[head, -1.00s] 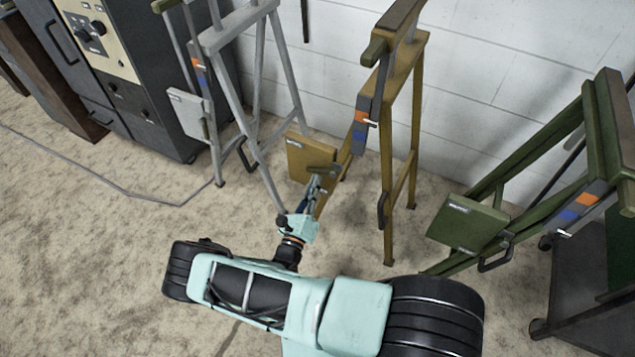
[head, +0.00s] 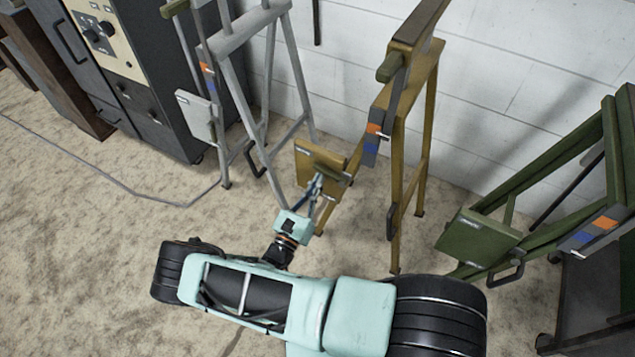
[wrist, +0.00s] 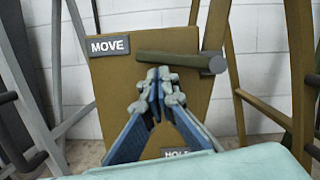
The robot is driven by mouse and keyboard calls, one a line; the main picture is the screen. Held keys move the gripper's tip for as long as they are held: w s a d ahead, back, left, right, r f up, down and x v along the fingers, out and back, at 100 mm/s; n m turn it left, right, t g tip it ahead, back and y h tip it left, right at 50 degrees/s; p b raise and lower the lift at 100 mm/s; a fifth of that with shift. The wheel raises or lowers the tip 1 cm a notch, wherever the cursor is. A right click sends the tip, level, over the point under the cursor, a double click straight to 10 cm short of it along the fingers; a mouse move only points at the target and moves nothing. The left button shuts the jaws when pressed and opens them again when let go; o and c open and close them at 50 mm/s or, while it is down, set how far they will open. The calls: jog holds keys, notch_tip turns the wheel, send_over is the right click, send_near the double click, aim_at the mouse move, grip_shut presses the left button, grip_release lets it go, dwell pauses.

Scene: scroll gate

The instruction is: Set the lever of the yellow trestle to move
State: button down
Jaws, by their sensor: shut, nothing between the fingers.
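The yellow trestle (head: 400,150) stands in the middle of the head view, with a mustard plate (head: 312,160) low on its left side. In the wrist view the plate (wrist: 110,80) has a MOVE label (wrist: 110,46) at its upper left and a partly hidden HOLD label (wrist: 176,154) at its bottom. The lever, an olive bar (wrist: 190,60), lies nearly level across the plate, its round end to the right. My gripper (wrist: 160,80) is shut and empty, its tips at the lever's lower left edge; contact cannot be told. It also shows in the head view (head: 317,182).
A grey trestle (head: 235,90) stands to the left and a green trestle (head: 560,180) to the right, each with its own plate. A dark cabinet (head: 150,90) is at the back left, and a white block wall behind. A cable lies on the open floor at left.

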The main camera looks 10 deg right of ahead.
jog(key=shift+w+a+r, duration=0.1)
jog(key=shift+r, duration=0.15)
jog(key=s+a+f+b, duration=0.2)
jog(key=s+a+f, duration=0.4)
jog(key=s, duration=0.1)
jog(key=shift+s+a+f, duration=0.2)
jog(key=shift+a+f, duration=0.05)
jog(key=shift+f, duration=0.15)
dwell(0.4)
dwell(0.4)
